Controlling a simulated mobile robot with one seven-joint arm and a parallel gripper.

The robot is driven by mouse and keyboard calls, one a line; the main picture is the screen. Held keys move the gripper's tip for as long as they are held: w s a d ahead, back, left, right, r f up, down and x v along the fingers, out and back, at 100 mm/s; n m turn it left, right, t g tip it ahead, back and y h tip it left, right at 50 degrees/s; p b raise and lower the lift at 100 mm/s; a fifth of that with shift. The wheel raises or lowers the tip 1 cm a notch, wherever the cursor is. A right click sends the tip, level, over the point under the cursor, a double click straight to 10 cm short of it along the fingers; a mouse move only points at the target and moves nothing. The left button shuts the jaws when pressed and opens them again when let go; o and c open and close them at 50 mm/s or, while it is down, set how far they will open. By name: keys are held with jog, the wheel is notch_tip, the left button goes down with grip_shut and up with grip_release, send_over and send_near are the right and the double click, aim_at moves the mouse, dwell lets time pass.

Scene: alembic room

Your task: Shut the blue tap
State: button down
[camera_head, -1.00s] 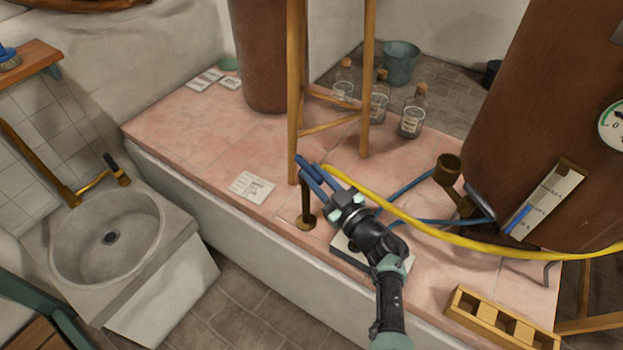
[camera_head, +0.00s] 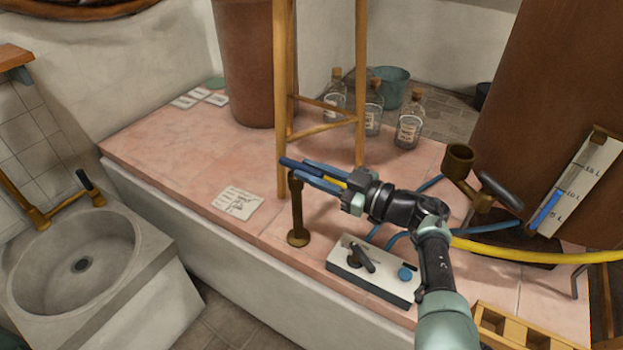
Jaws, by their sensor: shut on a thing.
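The blue tap is a brass post (camera_head: 297,212) standing on the pink tiled top, with a dark blue lever handle (camera_head: 289,163) at its head. The handle runs from the post towards the right, nearly level in the picture. My gripper (camera_head: 312,174) reaches in from the right, and its light blue fingers are shut on the handle. The fingers hide part of the handle. I cannot tell from this view whether the tap is fully shut.
A white control box (camera_head: 375,270) with a black lever and blue knob sits below my arm. A yellow hose (camera_head: 520,252) runs behind my arm. A wooden stand's legs (camera_head: 285,100) rise close behind the tap. Glass bottles (camera_head: 408,130) stand farther back. A stone basin (camera_head: 140,258) is at left.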

dwell(0.3)
jog(key=c, duration=0.8)
grip_release()
jog(key=shift+o, duration=0.2)
jog(key=p+v, duration=0.1)
jog(key=v, duration=1.1)
jog(key=shift+s+d, duration=0.25)
jog(key=shift+d, duration=0.1)
jog(key=shift+w+r, duration=0.1)
